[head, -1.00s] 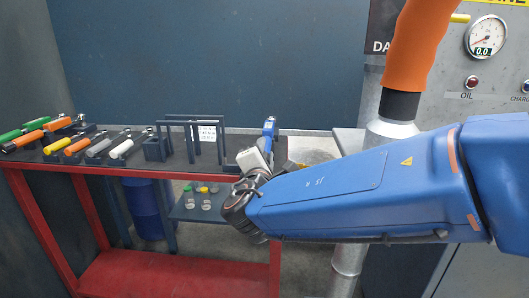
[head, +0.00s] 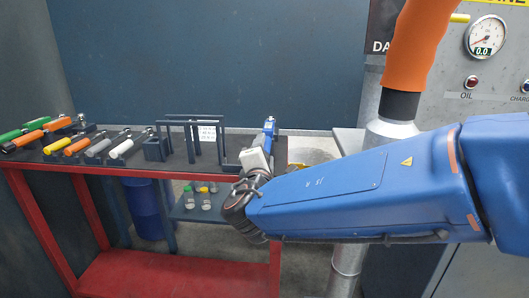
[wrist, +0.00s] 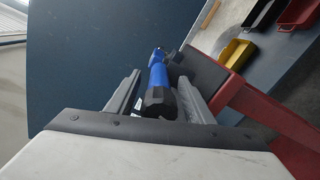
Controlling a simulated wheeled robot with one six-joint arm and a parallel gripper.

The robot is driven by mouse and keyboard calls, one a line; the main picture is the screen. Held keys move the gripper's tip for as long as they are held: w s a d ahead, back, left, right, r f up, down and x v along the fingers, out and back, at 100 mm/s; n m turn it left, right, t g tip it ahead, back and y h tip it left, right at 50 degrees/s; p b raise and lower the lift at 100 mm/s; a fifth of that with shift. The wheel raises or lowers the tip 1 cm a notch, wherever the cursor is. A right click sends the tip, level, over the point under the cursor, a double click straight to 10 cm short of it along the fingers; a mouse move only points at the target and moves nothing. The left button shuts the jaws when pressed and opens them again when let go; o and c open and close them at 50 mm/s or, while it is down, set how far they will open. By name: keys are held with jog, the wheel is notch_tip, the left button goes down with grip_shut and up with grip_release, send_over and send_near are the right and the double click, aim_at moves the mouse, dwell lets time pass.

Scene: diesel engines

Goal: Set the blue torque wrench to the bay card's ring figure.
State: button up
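The blue torque wrench (head: 268,128) stands at the right end of the bench, partly hidden behind my wrist in the head view. In the wrist view the wrench (wrist: 158,78) lies between my fingers, with its dark handle end towards the camera. My gripper (wrist: 160,97) is open around the handle, with a narrow gap on the left; contact on the right cannot be told. A white card (head: 207,133) with small print stands by the dark frame rack; its figures are too small to read.
Several tools with coloured handles (head: 73,146) lie on the bench (head: 190,165) to the left. A dark block (head: 155,149) and the frame rack (head: 193,122) stand between. Small bottles (head: 205,198) sit on a lower shelf. Yellow (wrist: 236,53) and red bins show in the wrist view.

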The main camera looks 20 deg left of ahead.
jog(key=v, duration=1.7)
jog(key=shift+s+d, duration=0.15)
